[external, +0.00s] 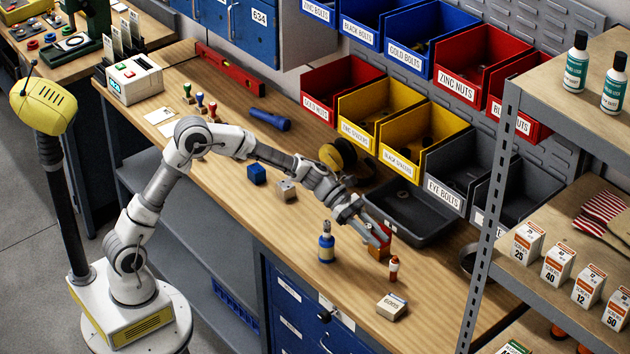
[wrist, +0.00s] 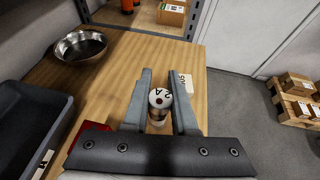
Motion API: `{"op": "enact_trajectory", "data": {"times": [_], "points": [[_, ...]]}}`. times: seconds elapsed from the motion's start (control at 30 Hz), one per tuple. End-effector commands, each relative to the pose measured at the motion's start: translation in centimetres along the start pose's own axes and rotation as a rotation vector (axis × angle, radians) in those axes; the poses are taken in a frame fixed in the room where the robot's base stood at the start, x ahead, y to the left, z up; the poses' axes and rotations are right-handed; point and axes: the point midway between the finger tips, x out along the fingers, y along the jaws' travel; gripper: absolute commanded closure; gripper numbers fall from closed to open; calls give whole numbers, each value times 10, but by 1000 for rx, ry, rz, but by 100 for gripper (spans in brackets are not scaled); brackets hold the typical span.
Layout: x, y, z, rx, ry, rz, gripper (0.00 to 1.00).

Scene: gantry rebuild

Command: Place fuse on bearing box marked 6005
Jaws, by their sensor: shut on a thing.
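The fuse (wrist: 160,99) is between my two fingers in the wrist view, with its pale round end marked 2 A facing the camera. My gripper (wrist: 163,76) is shut on the fuse. I cannot tell whether its lower end touches the bench. The bearing box marked 6005 (external: 392,306) lies on the bench in front of the gripper. It also shows in the wrist view (wrist: 187,84), partly hidden behind the right finger.
A red box (external: 386,248) stands close behind the gripper. A blue bottle (external: 326,248) is to its left. A dark tray (external: 408,216) and a metal bowl (wrist: 80,47) lie behind. A shelf post (external: 490,200) rises at right. The bench around the 6005 box is clear.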

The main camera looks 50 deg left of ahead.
Motion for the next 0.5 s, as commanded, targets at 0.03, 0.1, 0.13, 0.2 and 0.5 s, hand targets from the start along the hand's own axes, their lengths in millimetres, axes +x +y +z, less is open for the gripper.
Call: {"op": "enact_trajectory", "data": {"times": [0.03,0.1,0.13,0.2,0.5], "points": [[18,-21,16,14,0,-38,100],[42,-49,29,32,-1,-82,100],[51,-60,35,39,0,-100,100],[71,-88,47,56,-1,-141,100],[118,-171,76,104,0,-253,100]]}}
